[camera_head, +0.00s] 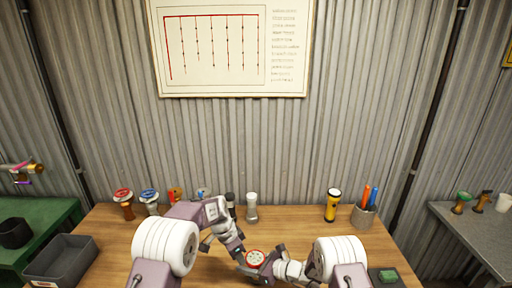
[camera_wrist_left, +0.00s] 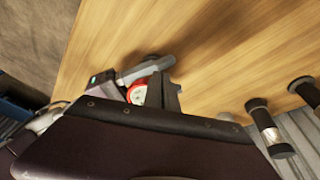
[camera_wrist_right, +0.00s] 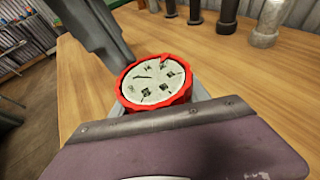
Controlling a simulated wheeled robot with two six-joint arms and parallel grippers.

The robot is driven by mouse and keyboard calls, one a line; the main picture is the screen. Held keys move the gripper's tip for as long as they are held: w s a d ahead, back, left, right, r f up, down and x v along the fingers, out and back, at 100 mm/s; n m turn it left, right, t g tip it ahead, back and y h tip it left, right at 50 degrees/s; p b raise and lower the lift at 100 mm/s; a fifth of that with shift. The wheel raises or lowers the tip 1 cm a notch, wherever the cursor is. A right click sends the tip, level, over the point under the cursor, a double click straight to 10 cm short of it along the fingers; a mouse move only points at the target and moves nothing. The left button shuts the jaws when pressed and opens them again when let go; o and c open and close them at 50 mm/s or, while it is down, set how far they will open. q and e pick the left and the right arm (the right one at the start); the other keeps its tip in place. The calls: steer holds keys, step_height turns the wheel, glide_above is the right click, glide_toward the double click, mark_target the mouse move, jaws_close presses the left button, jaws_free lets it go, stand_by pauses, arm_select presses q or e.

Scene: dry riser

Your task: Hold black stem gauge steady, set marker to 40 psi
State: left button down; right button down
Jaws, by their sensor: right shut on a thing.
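A round gauge (camera_head: 255,258) with a red rim and pale face is at the front middle of the table in the head view. It shows large in the right wrist view (camera_wrist_right: 155,82), with a dark needle and a small red marker (camera_wrist_right: 164,58) at the rim. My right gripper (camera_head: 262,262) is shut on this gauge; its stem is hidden. My left gripper (camera_head: 222,250) is open and empty, just left of the gauge, its fingers apart. One of its grey fingers stands close beside the gauge in the right wrist view. The gauge's red rim also shows in the left wrist view (camera_wrist_left: 137,94).
Red-topped (camera_head: 123,203) and blue-topped (camera_head: 149,200) gauges stand at the back left, others partly behind my left arm. A pale-topped cylinder (camera_head: 252,207), yellow flashlight (camera_head: 332,205) and pen cup (camera_head: 364,215) stand at the back. A grey tray (camera_head: 85,262) is at front left.

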arm_select(q)
steer(key=shift+w+r, duration=0.15)
arm_select(e)
steer(key=shift+s+a, duration=0.1)
steer(key=shift+a, duration=0.05)
arm_select(q)
steer(key=v, duration=0.5)
steer(key=shift+w+d+r, duration=0.15)
steer(key=shift+r, duration=0.35)
